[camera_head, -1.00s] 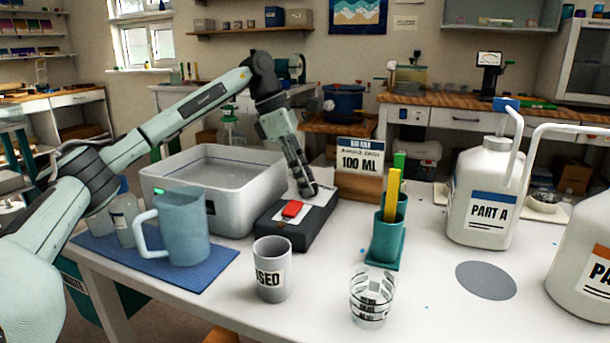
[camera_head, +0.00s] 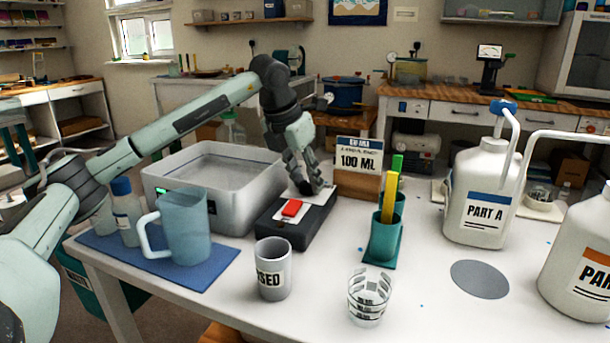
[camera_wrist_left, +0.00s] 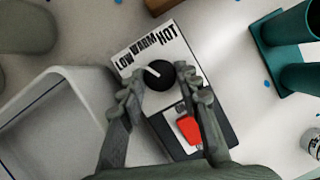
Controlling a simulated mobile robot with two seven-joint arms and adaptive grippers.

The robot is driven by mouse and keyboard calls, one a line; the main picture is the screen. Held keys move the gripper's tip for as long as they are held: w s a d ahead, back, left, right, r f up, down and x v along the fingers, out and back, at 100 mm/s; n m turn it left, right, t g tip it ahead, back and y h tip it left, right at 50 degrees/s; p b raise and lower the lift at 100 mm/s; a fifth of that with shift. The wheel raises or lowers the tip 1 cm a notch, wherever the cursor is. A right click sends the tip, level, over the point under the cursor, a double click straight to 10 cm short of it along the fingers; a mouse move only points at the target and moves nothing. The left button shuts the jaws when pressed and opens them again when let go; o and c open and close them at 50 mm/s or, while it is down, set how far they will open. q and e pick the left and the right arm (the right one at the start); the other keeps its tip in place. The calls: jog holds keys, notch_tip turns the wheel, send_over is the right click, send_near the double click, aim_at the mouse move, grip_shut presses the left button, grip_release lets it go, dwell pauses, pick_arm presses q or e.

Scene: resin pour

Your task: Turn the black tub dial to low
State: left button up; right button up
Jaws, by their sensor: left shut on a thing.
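The black dial (camera_wrist_left: 160,76) sits on the white label plate of a black control box (camera_head: 290,238), in front of the grey water tub (camera_head: 232,206). The plate is printed LOW, WARM and HOT (camera_wrist_left: 143,44). The dial's white pointer leans up and left in the left wrist view, roughly toward LOW. My left gripper (camera_head: 316,188) reaches down over the back right of the box. Its fingers (camera_wrist_left: 163,88) are shut on the dial from both sides, and they hide it in the head view. A red switch (camera_head: 292,208) is beside it. My right gripper is not in view.
A teal holder (camera_head: 384,240) with yellow and green sticks stands right of the box, and a 100 ML sign (camera_head: 358,160) stands behind. A grey cup (camera_head: 272,270), a clear cup (camera_head: 369,298) and a blue jug (camera_head: 185,230) are in front and left.

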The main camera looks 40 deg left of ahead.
pick_arm(q)
jog(key=shift+d+n+y, duration=0.1)
jog(key=shift+n+y, duration=0.2)
jog(key=shift+n, duration=0.6)
jog(key=shift+n+y, duration=0.4)
jog(key=shift+n, duration=0.5)
jog(key=shift+d+n+p, duration=0.1)
jog(key=shift+n+p, duration=0.2)
jog(key=shift+n, duration=0.1)
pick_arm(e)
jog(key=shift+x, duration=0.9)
pick_arm(q)
jog(key=shift+n, duration=0.3)
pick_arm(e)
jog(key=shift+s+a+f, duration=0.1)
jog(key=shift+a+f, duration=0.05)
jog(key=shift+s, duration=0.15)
